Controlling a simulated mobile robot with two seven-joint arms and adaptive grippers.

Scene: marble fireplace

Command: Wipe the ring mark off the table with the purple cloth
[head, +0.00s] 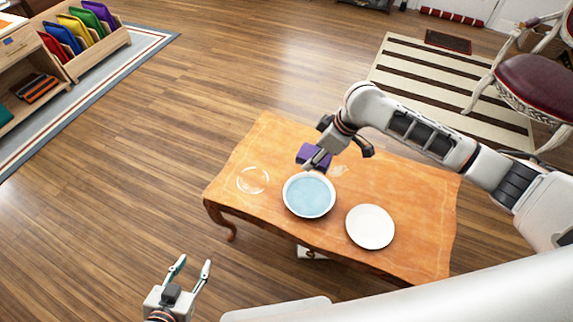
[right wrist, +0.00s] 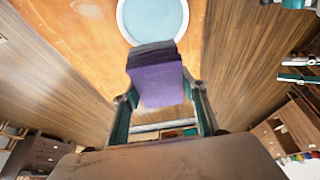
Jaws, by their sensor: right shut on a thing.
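The purple cloth (head: 314,155) is a folded block in my right gripper (head: 322,160), just behind the bowl's far rim in the head view. In the right wrist view the cloth (right wrist: 158,80) sits between the two fingers of my right gripper (right wrist: 160,100), which are shut on it. The pale ring mark (head: 253,180) lies on the left part of the wooden table (head: 405,180), left of the bowl and apart from the cloth. My left gripper (head: 190,268) is open and empty, in front of the table's near left edge.
A white bowl of bluish water (head: 309,195) stands on the table right of the ring mark, and shows in the right wrist view (right wrist: 153,18). A white plate (head: 370,227) lies right of it. A faint pale smudge (head: 338,171) is beside the right gripper. The table's left end is free of objects.

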